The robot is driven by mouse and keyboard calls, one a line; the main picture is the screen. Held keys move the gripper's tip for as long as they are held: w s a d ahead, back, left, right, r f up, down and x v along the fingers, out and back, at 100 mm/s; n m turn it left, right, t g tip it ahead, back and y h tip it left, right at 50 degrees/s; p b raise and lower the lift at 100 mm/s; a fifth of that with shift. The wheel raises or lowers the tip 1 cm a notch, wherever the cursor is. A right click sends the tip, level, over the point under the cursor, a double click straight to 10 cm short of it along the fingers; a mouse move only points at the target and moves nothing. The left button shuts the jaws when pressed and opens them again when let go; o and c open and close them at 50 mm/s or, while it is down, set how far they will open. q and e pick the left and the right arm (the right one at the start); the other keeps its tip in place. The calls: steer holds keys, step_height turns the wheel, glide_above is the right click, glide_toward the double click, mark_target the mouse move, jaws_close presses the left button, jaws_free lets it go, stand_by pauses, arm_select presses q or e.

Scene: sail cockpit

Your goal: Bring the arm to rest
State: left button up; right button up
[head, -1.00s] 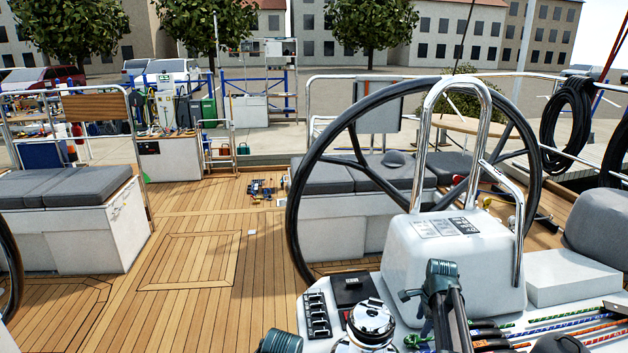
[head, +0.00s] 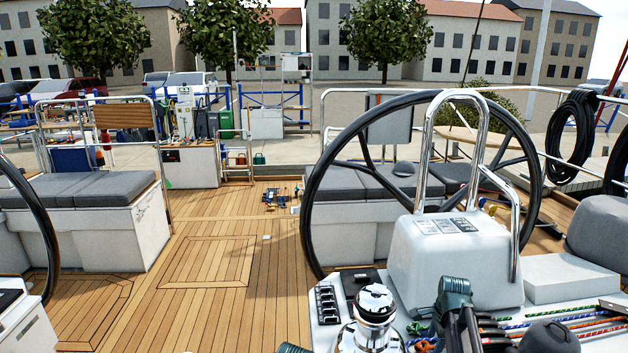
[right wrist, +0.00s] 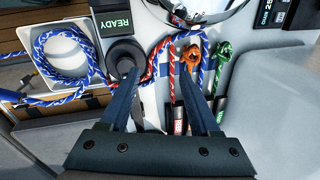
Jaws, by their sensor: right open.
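My right gripper (right wrist: 160,68) is open in the right wrist view, its two blue fingers spread with nothing held between them. Below the fingers lie several ropes with coloured flecks, one of them a blue-and-red rope (right wrist: 155,62). A dark round part (right wrist: 126,54) is close behind the left finger; I cannot tell whether they touch. In the head view, a teal and dark part of my arm (head: 455,305) stands over the console at the bottom, and its gripper cannot be made out there.
A black steering wheel (head: 308,200) and white pedestal (head: 455,265) with a chrome rail stand beyond the arm. A chrome winch (head: 373,315) is to its left. A white tray (right wrist: 42,72) holds a coiled blue rope. Open wooden deck (head: 205,300) lies left.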

steer(key=s+a+n+g, duration=0.1)
steer(key=s+a+n, duration=1)
steer(key=a, duration=0.3)
steer(key=s+a+n+g+h, duration=0.1)
steer(key=s+a+n, duration=1)
steer(key=a, duration=0.3)
steer(key=shift+s+f+n, duration=0.2)
steer(key=shift+s+n, duration=0.1)
steer(key=shift+s, duration=0.3)
